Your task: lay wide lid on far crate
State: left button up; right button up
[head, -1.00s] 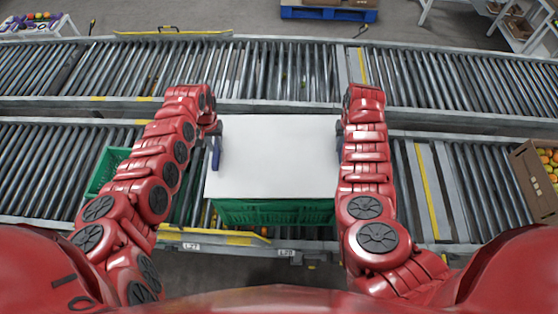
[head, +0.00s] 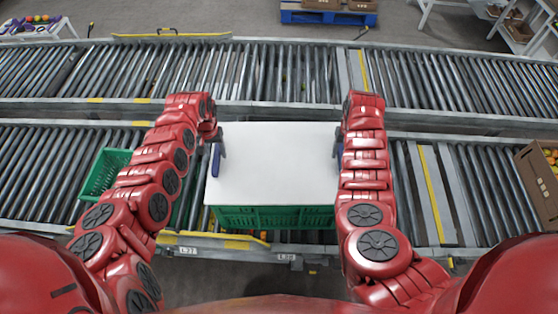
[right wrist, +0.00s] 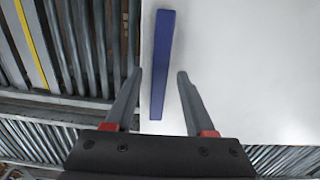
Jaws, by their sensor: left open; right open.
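The wide white lid (head: 275,165) lies flat over a green crate (head: 275,217) on the near roller conveyor. The crate's front wall shows below the lid's near edge. The lid has a blue handle at its left (head: 215,161) and another at its right, clear in the right wrist view (right wrist: 161,62). My left gripper (head: 218,145) is open at the left handle; whether its fingers are around it is hard to see. My right gripper (head: 339,143) is open, with the right handle between its fingers (right wrist: 160,74) in the right wrist view and gaps on both sides.
Another green crate (head: 103,172), open, stands to the left, partly behind my left arm. A second roller conveyor (head: 270,72) runs behind, mostly clear. A blue pallet (head: 328,17) is at the back.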

pick_arm(q)
jog(key=shift+r, duration=0.15)
notch_tip(320, 180, up, 12)
pick_arm(e)
notch_tip(320, 180, up, 12)
dwell(0.6)
jog(key=shift+d+f, duration=0.1)
dwell(0.3)
